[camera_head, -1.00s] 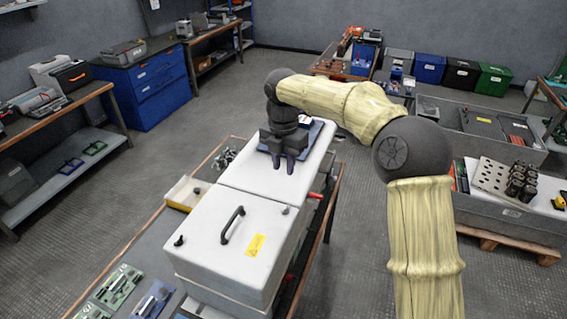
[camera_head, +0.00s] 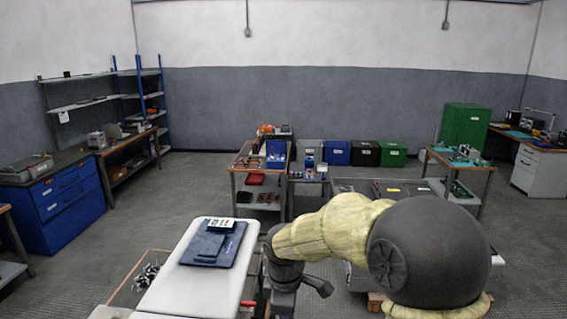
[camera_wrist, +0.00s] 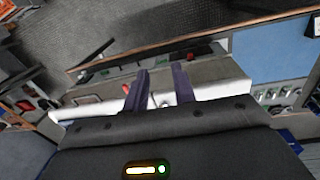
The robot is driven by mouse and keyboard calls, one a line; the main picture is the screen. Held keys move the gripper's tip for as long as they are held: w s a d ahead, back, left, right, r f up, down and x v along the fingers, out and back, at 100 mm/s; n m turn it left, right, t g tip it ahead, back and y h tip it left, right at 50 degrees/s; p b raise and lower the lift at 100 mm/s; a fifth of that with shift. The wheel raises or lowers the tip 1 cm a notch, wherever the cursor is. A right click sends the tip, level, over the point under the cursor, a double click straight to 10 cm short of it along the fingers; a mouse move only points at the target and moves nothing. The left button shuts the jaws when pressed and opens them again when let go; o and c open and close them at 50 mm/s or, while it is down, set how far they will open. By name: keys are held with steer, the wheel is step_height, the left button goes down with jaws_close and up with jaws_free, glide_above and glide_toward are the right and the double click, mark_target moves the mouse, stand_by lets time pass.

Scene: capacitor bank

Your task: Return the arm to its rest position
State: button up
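My arm reaches in from the lower right of the head view, with its dark wrist (camera_head: 285,275) beside the right edge of the white cabinet (camera_head: 190,295). The fingertips are below the head view's lower edge. In the wrist view my gripper (camera_wrist: 160,82) shows two dark fingers with a clear gap between them and nothing held. Behind the fingers is a white surface, with a wooden-edged bench beyond it.
On the white cabinet lies a blue mat (camera_head: 232,241) with a dark blue device (camera_head: 206,246) on it. A blue drawer cabinet (camera_head: 70,205) stands at left. Benches and lidded bins (camera_head: 365,153) line the back.

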steer(key=s+d+f+m+t, duration=0.1)
steer(key=s+d+f+m, duration=0.2)
steer(key=s+d+m, duration=1)
steer(key=d+m, duration=0.2)
steer(key=m, duration=0.1)
steer(key=shift+f, duration=0.15)
steer(key=shift+w, duration=0.1)
steer(key=shift+a, duration=0.1)
